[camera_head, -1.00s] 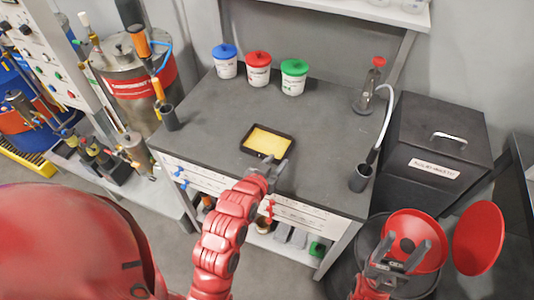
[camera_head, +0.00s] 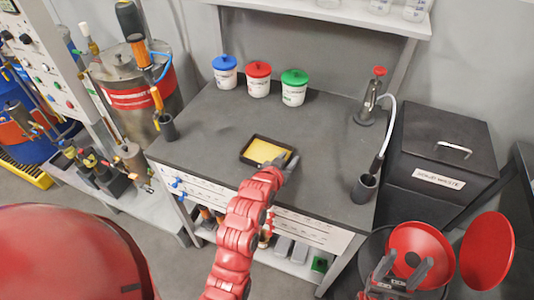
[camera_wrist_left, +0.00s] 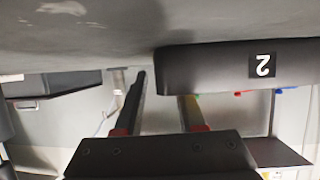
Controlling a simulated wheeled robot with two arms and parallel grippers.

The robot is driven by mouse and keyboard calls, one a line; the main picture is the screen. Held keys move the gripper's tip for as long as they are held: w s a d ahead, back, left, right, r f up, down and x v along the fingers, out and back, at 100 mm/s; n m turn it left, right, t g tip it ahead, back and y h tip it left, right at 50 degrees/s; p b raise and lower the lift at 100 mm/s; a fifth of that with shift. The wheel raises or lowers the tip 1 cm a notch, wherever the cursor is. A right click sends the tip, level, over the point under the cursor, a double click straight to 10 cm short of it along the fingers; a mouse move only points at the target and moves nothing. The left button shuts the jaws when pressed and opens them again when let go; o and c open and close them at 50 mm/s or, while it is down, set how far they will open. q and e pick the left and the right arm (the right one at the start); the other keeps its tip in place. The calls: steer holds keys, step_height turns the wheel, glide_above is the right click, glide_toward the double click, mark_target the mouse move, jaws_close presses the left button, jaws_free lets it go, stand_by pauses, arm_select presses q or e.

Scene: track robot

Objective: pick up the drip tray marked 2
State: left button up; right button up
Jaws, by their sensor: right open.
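The drip tray (camera_head: 244,156) is a shallow black tray with a yellow inside, lying on the dark bench top. In the left wrist view its dark wall (camera_wrist_left: 205,68) bears a white 2 on a black label, upside down. My left gripper (camera_head: 286,163) is open at the tray's front right corner. In the left wrist view the left gripper's fingers (camera_wrist_left: 162,100) stand apart with nothing between them; one is near the tray's end, the other meets the tray's outline. Contact cannot be told. My right gripper (camera_head: 405,268) is open and empty at the lower right.
Blue-lidded (camera_head: 225,75), red-lidded (camera_head: 257,82) and green-lidded (camera_head: 293,90) tubs stand at the bench's back. A pump bottle (camera_head: 369,100) and black cup holder (camera_head: 363,190) are at right. A red funnel (camera_head: 416,245) is by my right gripper. The bench around the tray is clear.

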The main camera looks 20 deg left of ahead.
arm_select(q)
jaws_close()
steer(key=shift+w, duration=0.1)
stand_by(1.3)
